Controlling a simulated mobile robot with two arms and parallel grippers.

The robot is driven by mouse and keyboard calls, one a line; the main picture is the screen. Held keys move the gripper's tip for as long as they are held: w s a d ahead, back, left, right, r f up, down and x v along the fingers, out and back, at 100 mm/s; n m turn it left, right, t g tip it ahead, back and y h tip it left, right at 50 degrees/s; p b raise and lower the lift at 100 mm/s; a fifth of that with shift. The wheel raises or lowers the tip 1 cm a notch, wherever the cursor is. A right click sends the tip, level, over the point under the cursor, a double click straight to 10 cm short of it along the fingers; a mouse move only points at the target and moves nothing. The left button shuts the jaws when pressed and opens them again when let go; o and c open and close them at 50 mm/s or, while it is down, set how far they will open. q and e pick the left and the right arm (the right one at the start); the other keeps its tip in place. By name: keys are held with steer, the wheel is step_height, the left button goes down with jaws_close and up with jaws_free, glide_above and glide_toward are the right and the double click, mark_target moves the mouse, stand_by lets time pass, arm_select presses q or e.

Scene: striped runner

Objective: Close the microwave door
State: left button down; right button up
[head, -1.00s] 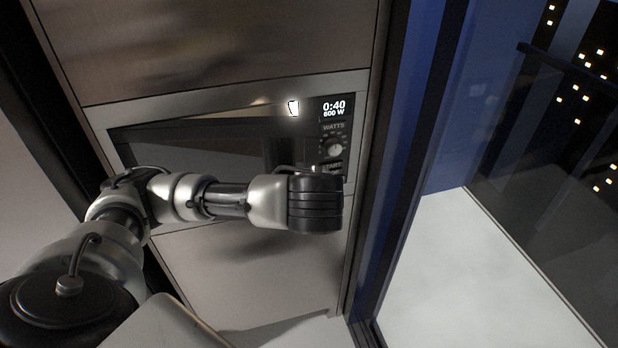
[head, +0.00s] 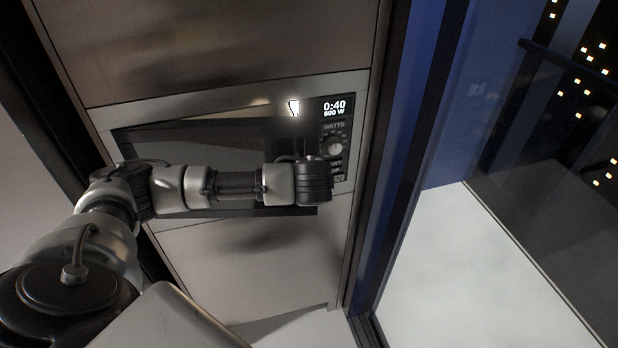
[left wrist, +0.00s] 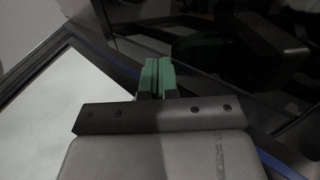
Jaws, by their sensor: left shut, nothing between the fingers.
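The microwave (head: 107,120) is built into a metal cabinet, with a lit display (head: 336,107) reading 0:40 and 600 W and a knob at its right. Its dark door (head: 220,130) looks ajar, with a lower edge standing out below my arm; the arm covers much of it. My left arm crosses in front of the door, its wrist near the control panel. In the head view the left fingers are hidden behind the wrist. In the left wrist view the green-tipped left gripper (left wrist: 160,76) is shut and empty, before a dark glossy surface; contact cannot be told. My right gripper is not in view.
Cabinet panels lie above (head: 220,50) and below (head: 255,265) the microwave. A blue-framed window (head: 405,170) stands close on the right, with a pale floor (head: 460,270) beyond.

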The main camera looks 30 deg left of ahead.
arm_select(q)
steer(key=shift+w, duration=0.1)
steer(key=w+a+n+g+y, duration=0.1)
steer(key=w+a+n, duration=0.1)
steer(key=w+a, duration=0.4)
steer(key=shift+w+n+g+y, duration=0.3)
steer(key=shift+w+n, duration=0.1)
steer(key=shift+w, duration=0.3)
